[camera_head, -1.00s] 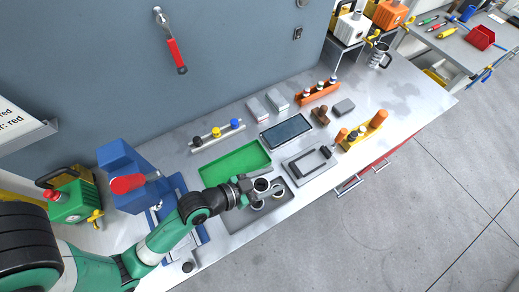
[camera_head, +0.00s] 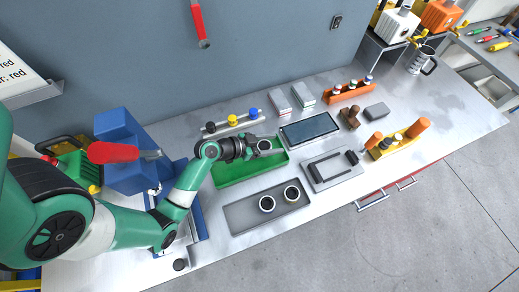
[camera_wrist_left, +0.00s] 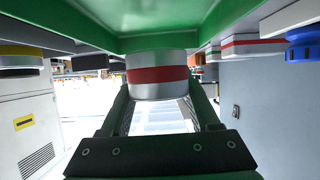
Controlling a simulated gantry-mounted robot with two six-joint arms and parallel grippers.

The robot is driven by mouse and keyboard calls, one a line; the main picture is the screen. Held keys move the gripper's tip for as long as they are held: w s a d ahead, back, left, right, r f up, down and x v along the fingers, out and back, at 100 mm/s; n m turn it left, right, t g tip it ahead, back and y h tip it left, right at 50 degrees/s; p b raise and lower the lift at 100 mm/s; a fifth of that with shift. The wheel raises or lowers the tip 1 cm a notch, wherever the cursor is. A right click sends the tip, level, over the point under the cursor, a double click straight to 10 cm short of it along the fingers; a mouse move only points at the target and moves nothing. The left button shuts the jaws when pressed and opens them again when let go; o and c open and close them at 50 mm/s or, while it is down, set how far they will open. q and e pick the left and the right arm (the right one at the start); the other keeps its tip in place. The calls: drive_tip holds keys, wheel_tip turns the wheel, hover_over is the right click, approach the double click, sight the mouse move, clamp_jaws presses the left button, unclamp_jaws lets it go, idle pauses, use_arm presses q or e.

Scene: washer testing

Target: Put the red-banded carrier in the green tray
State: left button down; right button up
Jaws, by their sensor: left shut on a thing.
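The red-banded carrier (camera_wrist_left: 157,75) is a silver cylinder with a red band, held between my left gripper's fingers in the left wrist view. In the head view, my left gripper (camera_head: 258,147) holds the carrier (camera_head: 265,145) over the back right part of the green tray (camera_head: 240,172). The tray's green surface (camera_wrist_left: 110,20) fills the top of the wrist view, close to the carrier. I cannot tell whether the carrier touches the tray. My right gripper is not in view.
A rack with black, yellow and blue knobs (camera_head: 231,120) stands behind the green tray. A dark tablet (camera_head: 309,129) lies to the right, and a blue machine (camera_head: 122,155) stands to the left.

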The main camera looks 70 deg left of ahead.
sight(259, 149)
use_arm(q)
drive_tip(key=shift+f+b, duration=1.35)
drive_tip(key=shift+f, duration=0.55)
drive_tip(key=shift+f, duration=0.15)
drive_tip(key=shift+c, duration=0.6)
unclamp_jaws()
drive_tip(key=shift+r, duration=0.2)
drive_tip(key=p+v, duration=0.5)
drive_tip(key=p, duration=0.1)
drive_tip(key=shift+r, duration=0.25)
drive_tip(key=shift+s+p, duration=0.15)
drive_tip(key=shift+p, duration=0.2)
drive_tip(key=shift+s+f, duration=0.15)
drive_tip(key=shift+f, duration=0.05)
